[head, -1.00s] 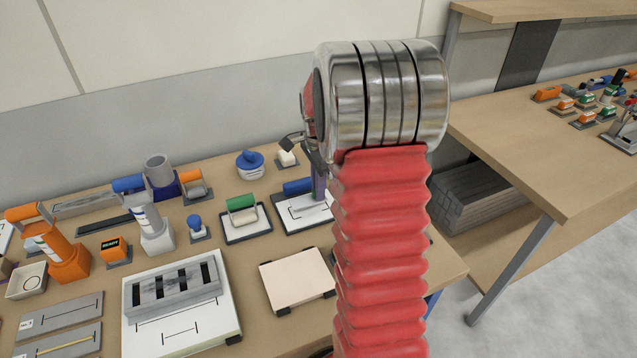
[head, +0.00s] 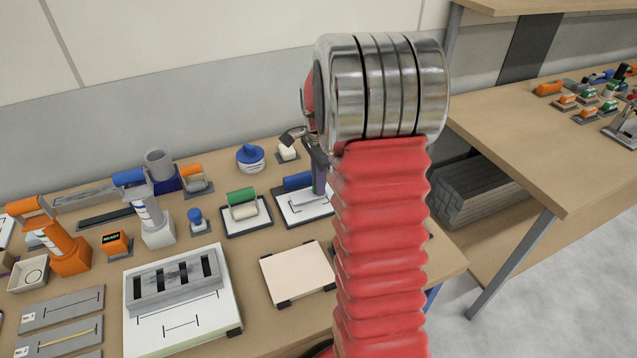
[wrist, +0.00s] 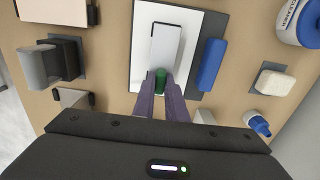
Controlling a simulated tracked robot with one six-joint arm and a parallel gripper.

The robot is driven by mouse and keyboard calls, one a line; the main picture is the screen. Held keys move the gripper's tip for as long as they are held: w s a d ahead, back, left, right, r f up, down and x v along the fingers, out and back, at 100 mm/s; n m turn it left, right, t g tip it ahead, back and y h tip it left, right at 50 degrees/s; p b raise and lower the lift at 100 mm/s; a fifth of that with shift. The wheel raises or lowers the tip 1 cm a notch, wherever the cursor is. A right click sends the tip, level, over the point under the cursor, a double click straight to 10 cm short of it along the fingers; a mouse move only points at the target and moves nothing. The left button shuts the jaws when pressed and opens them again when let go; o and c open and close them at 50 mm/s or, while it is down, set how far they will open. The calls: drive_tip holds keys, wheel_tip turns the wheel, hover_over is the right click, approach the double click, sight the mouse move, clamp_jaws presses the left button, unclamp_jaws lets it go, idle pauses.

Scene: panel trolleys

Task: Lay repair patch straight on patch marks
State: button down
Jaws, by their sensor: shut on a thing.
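My gripper (wrist: 164,97) is shut on a small green tab or grip (wrist: 161,80). A pale grey-white rectangular piece (wrist: 165,46), which looks like the repair patch, extends beyond the green part. It lies over a white panel (wrist: 144,60) on a dark base, roughly in line with the panel's long side. I cannot tell whether it touches the panel. In the head view the white panel (head: 296,208) shows some black marks, partly hidden by my arm. The gripper's purple fingers (head: 320,181) are over its right part; the patch is not clear there. Marks under the patch are hidden.
A blue roller (wrist: 211,65) lies close beside the patch. A green-handled roller (head: 242,203) on its tray stands left of the panel, a beige board (head: 298,273) in front. A white block (wrist: 276,82) and blue-lidded tub (head: 250,157) are behind. Several tools crowd the left.

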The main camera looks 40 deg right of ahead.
drive_tip(key=shift+f, duration=1.25)
drive_tip(key=c, duration=1.7)
unclamp_jaws()
drive_tip(key=shift+r, duration=0.2)
drive_tip(key=shift+r, duration=3.85)
